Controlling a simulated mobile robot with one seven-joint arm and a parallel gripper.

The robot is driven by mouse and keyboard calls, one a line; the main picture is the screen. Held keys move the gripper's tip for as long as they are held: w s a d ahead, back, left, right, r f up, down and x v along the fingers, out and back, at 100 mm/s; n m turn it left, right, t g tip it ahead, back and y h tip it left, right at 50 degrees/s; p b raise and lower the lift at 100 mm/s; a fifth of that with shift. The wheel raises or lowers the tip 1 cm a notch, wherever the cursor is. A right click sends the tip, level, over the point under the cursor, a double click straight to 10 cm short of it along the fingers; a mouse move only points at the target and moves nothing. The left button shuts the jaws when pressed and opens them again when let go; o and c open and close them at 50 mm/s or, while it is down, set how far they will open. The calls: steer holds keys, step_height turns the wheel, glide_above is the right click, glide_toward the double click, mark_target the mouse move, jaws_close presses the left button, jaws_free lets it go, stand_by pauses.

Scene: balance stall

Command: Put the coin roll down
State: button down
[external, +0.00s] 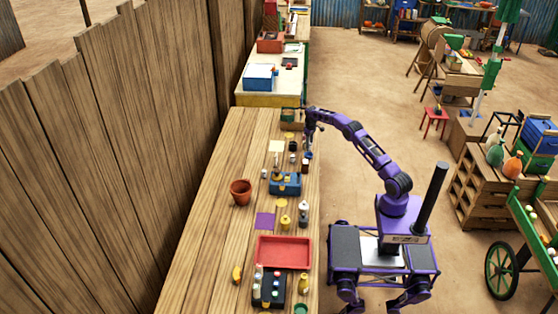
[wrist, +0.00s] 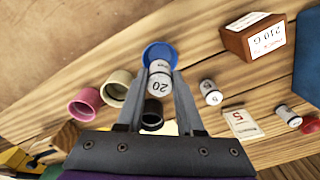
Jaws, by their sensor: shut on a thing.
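A white coin roll (wrist: 160,82) marked 20 is between the fingertips of my gripper (wrist: 160,77) in the wrist view. My gripper is shut on it. A round blue cup (wrist: 157,50) shows just past the roll and is partly hidden by it; I cannot tell whether they touch. In the external view my gripper (external: 311,132) is over the right edge of the long wooden table (external: 222,165), near its far end. The held roll is too small to make out there.
A pink cup (wrist: 84,103), a cream cup (wrist: 117,86) and a black cup (wrist: 152,116) stand close by. Right of the gripper are another roll (wrist: 210,91), a card marked 5 (wrist: 242,123) and a brown block (wrist: 254,38). A blue scale (external: 285,184) stands nearer on the table.

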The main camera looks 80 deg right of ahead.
mark_target(309, 150)
steer(key=shift+f, duration=2.5)
steer(key=shift+f, duration=0.1)
steer(key=shift+f, duration=0.15)
steer(key=c, duration=0.5)
jaws_free()
steer(key=shift+c, duration=0.2)
step_height(309, 150, up, 12)
steer(key=shift+r+p, duration=0.2)
steer(key=shift+p, duration=0.15)
